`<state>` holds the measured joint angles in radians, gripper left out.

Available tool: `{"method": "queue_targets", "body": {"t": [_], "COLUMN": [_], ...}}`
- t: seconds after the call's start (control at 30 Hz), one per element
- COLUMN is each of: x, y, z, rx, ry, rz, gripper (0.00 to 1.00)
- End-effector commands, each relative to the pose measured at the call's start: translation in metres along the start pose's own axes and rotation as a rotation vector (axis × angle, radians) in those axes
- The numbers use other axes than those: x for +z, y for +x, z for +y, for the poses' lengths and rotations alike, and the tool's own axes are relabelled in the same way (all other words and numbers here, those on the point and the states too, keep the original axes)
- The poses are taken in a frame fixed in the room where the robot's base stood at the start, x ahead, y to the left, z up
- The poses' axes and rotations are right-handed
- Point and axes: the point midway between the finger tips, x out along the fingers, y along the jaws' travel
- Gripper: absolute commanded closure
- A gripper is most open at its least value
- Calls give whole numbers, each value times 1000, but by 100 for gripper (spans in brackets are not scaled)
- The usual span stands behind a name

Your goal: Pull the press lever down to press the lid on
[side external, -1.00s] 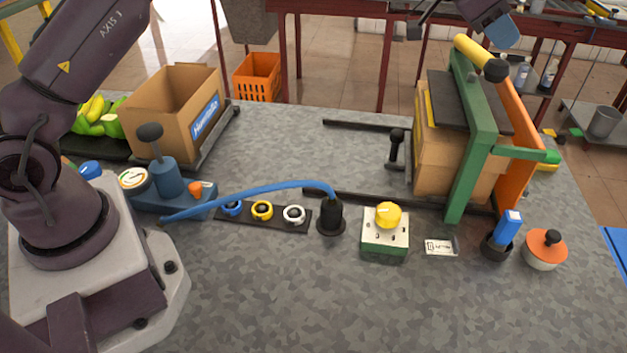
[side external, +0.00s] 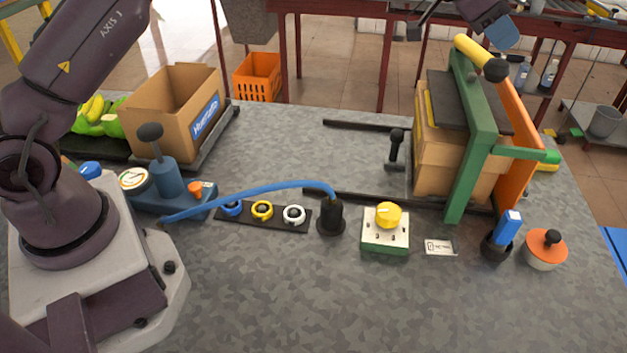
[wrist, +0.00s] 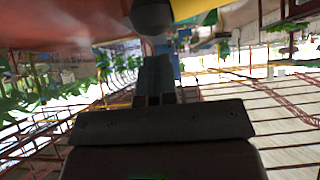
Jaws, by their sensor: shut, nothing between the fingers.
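The press (side external: 466,150) stands at the right of the bench, with a green upright frame and an orange post. A yellow bar (side external: 471,50) with a black round end (side external: 496,70) sits at its top; it looks like the lever and is raised. A cardboard box (side external: 432,158) stands inside the press under a dark plate (side external: 447,98). I cannot make out the lid. My gripper (wrist: 157,62) is shut and empty in the wrist view, just short of a dark round knob (wrist: 151,16). In the side view only a blue-grey part of my arm's end shows, above the bar.
A green handle (side external: 548,156) sticks out right of the press. In front stand a blue switch (side external: 508,228), an orange-lidded pot (side external: 545,248) and a yellow-knobbed box (side external: 386,230). An open carton (side external: 172,105) stands back left. The front of the bench is clear.

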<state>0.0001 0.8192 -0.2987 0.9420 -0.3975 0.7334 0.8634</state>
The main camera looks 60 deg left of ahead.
Motion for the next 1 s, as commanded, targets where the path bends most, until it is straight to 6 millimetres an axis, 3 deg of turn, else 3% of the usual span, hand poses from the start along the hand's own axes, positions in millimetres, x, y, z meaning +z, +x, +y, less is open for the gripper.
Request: {"method": "queue_targets", "body": {"t": [1.0], "x": [24], "y": [21], "z": [0], "rx": [0], "ry": [-1], "rz": [-1], "gripper": [100]}}
